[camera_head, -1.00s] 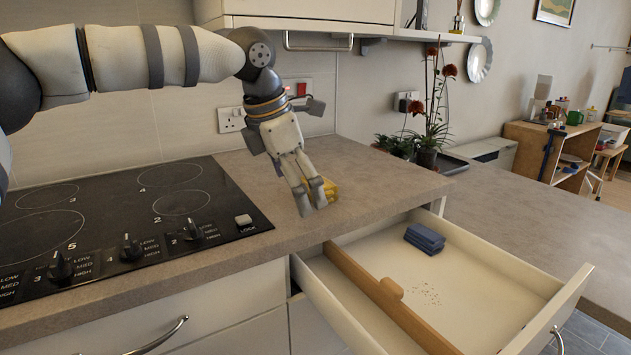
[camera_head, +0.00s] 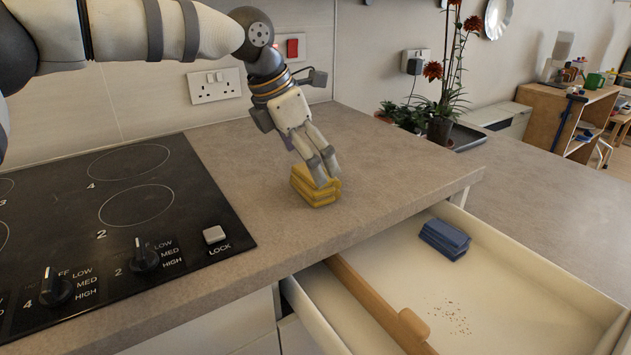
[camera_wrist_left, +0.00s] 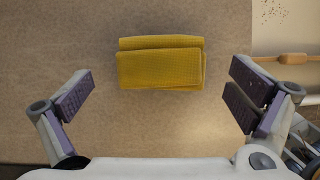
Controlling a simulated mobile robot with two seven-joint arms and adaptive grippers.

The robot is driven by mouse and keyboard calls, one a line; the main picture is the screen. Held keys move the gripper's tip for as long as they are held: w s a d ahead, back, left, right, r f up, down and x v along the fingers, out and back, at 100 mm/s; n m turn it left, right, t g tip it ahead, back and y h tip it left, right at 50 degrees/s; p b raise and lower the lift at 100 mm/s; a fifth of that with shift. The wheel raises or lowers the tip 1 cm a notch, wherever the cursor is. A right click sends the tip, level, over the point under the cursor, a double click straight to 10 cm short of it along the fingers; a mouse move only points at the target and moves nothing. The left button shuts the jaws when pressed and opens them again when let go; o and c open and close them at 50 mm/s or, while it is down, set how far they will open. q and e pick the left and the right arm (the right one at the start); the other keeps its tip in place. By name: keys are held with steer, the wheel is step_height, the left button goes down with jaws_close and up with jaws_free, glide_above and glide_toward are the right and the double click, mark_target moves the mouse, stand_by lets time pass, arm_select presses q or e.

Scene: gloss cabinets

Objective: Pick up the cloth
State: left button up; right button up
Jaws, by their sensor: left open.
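A folded yellow cloth (camera_head: 315,188) lies on the countertop to the right of the hob. In the left wrist view the cloth (camera_wrist_left: 160,64) lies ahead of the fingertips, midway across the gap between them. My left gripper (camera_head: 324,170) is above the cloth in the head view and hides part of it. In the left wrist view my left gripper (camera_wrist_left: 163,98) is open with nothing between its fingers. A folded blue cloth (camera_head: 444,239) lies in the open drawer. My right gripper is in neither view.
The black hob (camera_head: 120,215) is on the left. A potted plant (camera_head: 440,118) stands at the back right. The counter (camera_head: 390,190) around the cloth is clear.

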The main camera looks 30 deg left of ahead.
arm_select(q)
steer(key=x, duration=0.4)
steer(key=shift+d, duration=0.1)
steer(key=c, duration=1.1)
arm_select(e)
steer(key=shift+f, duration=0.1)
arm_select(q)
step_height(320, 180, up, 3)
steer(key=shift+w+f, duration=0.1)
steer(key=s+d+r, duration=0.3)
steer(key=s+d+r+p, duration=0.1)
steer(key=s+d+r, duration=0.2)
steer(key=s, duration=0.1)
steer(key=s+d+r, duration=0.2)
steer(key=s+r, duration=0.2)
steer(key=shift+d+r, duration=0.1)
steer(key=shift+d, duration=0.3)
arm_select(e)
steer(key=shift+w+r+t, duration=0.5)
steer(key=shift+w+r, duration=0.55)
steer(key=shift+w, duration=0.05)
